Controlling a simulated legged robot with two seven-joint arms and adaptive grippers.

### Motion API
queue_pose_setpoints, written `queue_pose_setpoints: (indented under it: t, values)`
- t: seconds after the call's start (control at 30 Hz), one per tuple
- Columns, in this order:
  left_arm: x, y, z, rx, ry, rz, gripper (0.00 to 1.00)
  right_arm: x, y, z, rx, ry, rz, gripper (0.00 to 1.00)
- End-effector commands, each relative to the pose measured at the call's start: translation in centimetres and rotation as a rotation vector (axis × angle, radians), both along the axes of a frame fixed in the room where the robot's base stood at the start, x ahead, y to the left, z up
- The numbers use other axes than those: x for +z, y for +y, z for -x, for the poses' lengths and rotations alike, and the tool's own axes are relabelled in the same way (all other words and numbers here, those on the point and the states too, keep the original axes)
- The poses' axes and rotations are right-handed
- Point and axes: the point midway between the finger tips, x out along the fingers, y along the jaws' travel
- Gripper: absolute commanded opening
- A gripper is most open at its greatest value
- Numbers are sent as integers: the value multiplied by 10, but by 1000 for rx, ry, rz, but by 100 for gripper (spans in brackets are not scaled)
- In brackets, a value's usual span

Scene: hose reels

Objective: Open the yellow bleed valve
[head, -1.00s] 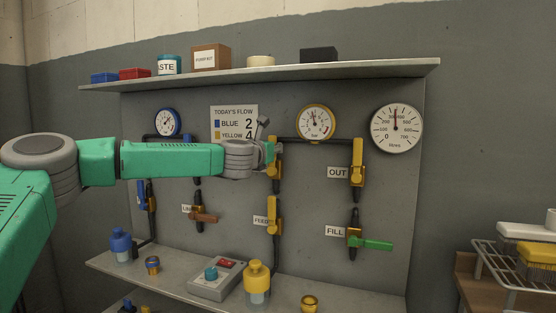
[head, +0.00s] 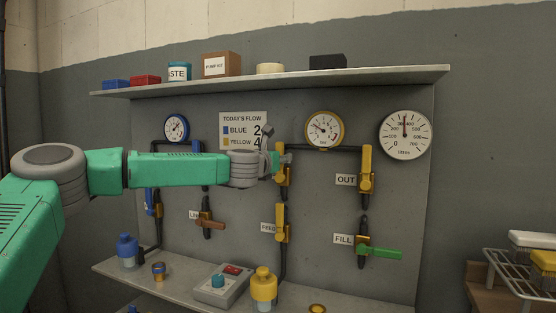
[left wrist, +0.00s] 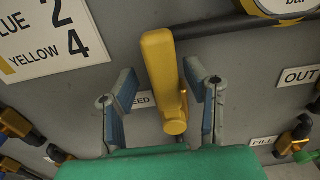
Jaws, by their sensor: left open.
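In the left wrist view the yellow handle (left wrist: 160,70) lies between the two fingers, with gaps visible on both sides. My left gripper (head: 275,153) is open around the handle; in the left wrist view its fingers (left wrist: 160,84) are spread. My right gripper is not in view.
A FEED valve (head: 281,224) sits directly below, and an OUT valve (head: 367,170) to the right. A green FILL handle (head: 380,253) points right. A yellow bottle (head: 264,287) and a control box (head: 222,286) stand on the lower shelf. An upper shelf (head: 400,78) overhangs the panel.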

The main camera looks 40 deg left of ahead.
Motion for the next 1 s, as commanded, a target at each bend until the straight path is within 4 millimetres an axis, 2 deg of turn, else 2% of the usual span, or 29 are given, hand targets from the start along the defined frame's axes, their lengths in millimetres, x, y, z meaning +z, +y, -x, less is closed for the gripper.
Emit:
queue_pose_setpoints:
  t: [0.13, 0.27, 0.5, 0.7, 0.83, 1.0]
  values:
    - [2, -2, 5, -1, -3, -2, 41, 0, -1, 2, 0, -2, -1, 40]
    - [3, -5, 21, -1, -4, 0, 41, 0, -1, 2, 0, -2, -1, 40]
    - [1, -14, 70, -2, -3, 3, 41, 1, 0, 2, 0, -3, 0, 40]
    - [-1, -21, 103, -1, -1, 5, 41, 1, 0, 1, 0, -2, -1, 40]
    - [-2, -24, 114, 0, 1, 3, 41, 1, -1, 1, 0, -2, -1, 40]
    - [-2, -25, 117, 1, 1, 2, 41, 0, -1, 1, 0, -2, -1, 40]
